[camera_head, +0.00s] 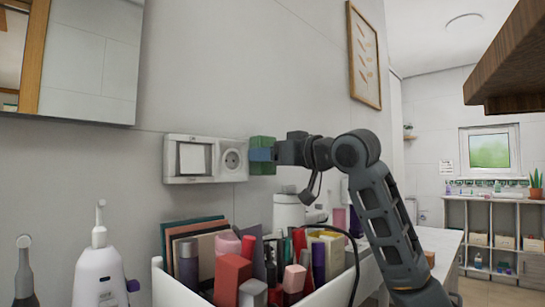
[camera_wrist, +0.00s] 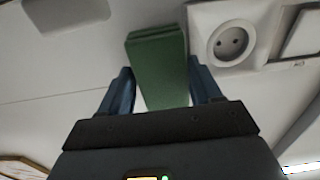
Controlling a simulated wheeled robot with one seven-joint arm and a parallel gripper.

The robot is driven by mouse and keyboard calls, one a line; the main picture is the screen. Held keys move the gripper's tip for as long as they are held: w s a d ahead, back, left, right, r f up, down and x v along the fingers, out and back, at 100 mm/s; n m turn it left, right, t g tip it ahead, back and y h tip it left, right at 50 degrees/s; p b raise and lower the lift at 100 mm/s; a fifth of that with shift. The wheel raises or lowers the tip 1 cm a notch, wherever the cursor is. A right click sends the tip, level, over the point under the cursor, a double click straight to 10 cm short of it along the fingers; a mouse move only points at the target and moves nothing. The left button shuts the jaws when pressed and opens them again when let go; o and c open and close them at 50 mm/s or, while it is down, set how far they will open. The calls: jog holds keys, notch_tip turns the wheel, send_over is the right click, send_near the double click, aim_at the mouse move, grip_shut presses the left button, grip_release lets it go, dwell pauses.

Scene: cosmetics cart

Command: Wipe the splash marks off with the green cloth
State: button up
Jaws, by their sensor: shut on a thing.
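My gripper (camera_head: 262,154) is shut on the green cloth (camera_head: 263,141), which looks like a thick folded pad. The cloth is at the wall, just right of the socket. In the wrist view the cloth (camera_wrist: 158,60) sits between the two blue fingers of my gripper (camera_wrist: 163,88) and sticks out past them towards the wall. I cannot tell whether it touches the wall. I make out no splash marks; the cloth and gripper hide part of the wall.
A white switch and socket panel (camera_head: 205,160) is close left of the cloth; the socket (camera_wrist: 232,42) also shows in the wrist view. Below stands a white cart bin (camera_head: 330,290) full of cosmetics. A mirror (camera_head: 85,55) hangs upper left.

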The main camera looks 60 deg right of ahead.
jog(key=shift+w, duration=0.15)
dwell(0.5)
jog(key=shift+d, duration=0.1)
jog(key=shift+s+d, duration=0.3)
jog(key=shift+d, duration=0.5)
jog(key=shift+w+d+r+p, duration=0.2)
jog(key=shift+d+r+p, duration=0.1)
jog(key=shift+d+p, duration=0.25)
jog(key=shift+w+d+r+p, duration=0.15)
jog(key=shift+d+r+p, duration=0.1)
jog(key=shift+d+p, duration=0.35)
jog(key=shift+w+d+r+p, duration=0.2)
jog(key=shift+d+r+p, duration=0.1)
jog(key=shift+d+p, duration=0.25)
dwell(0.3)
